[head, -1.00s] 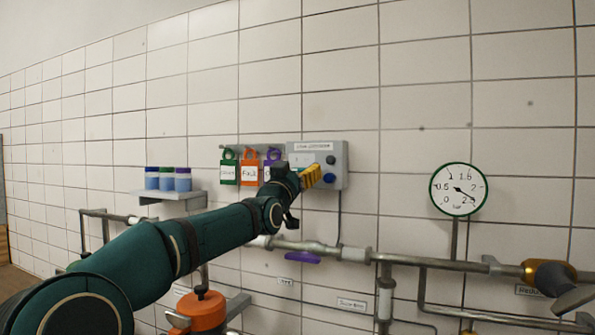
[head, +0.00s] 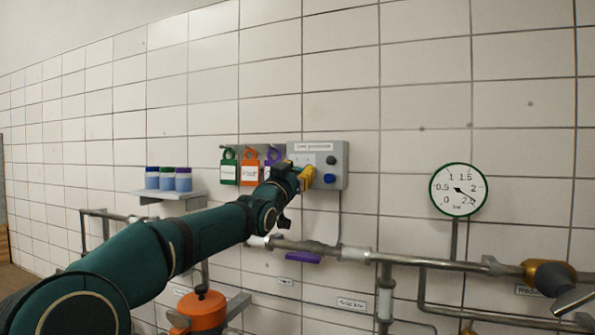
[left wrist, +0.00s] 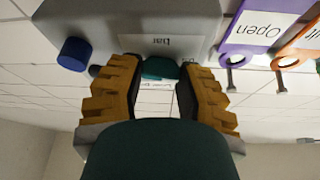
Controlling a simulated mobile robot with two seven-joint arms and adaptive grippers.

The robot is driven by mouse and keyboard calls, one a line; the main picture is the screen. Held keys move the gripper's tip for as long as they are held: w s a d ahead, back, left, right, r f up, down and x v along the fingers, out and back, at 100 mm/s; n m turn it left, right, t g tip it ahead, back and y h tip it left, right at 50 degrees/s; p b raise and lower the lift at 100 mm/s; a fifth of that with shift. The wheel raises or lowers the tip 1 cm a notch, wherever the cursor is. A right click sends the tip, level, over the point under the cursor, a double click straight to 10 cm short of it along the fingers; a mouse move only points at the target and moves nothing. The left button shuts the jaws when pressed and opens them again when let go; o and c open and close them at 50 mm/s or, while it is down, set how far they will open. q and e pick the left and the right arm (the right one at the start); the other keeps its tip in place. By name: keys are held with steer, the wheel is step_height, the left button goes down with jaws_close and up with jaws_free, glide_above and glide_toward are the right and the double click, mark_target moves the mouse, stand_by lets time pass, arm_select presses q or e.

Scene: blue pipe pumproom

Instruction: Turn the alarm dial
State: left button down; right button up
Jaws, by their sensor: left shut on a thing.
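The grey alarm box (head: 336,150) is on the tiled wall, with a label on top and a black and a blue knob on its right side. My left gripper (head: 305,178), with yellow fingers, is at the lower left of the box and covers that part of it. In the left wrist view, a dark teal dial (left wrist: 160,68) sits under a label on the box, and the gripper (left wrist: 160,88) is shut on it, one finger on each side. The dial's pointer direction cannot be told. My right gripper is not in view.
Green, orange and purple tags (head: 250,168) hang just left of the box. Pipes (head: 340,252) run below, with a purple handle (head: 303,257) and an orange container (head: 203,310). A pressure gauge (head: 458,190) is at right.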

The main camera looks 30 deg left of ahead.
arm_select(q)
steer(key=m+h+p, duration=0.1)
steer(key=m+p, duration=0.1)
steer(key=m, duration=0.1)
steer(key=m+g+h+p, duration=0.1)
steer(key=m+h+p, duration=0.1)
steer(key=m+p, duration=0.1)
steer(key=m+g+h+p, duration=0.1)
steer(key=m+p, duration=0.2)
steer(key=m, duration=0.1)
steer(key=shift+r+m+h, duration=0.3)
steer(key=shift+r, duration=0.05)
steer(key=shift+a+f+m+g+h+p, duration=0.1)
steer(key=shift+m+g+h+p, duration=0.25)
steer(key=shift+m+p, duration=0.9)
steer(key=c, duration=0.8)
jaws_free()
steer(key=shift+o, duration=1.3)
steer(key=shift+f, duration=0.15)
steer(key=v, duration=1.2)
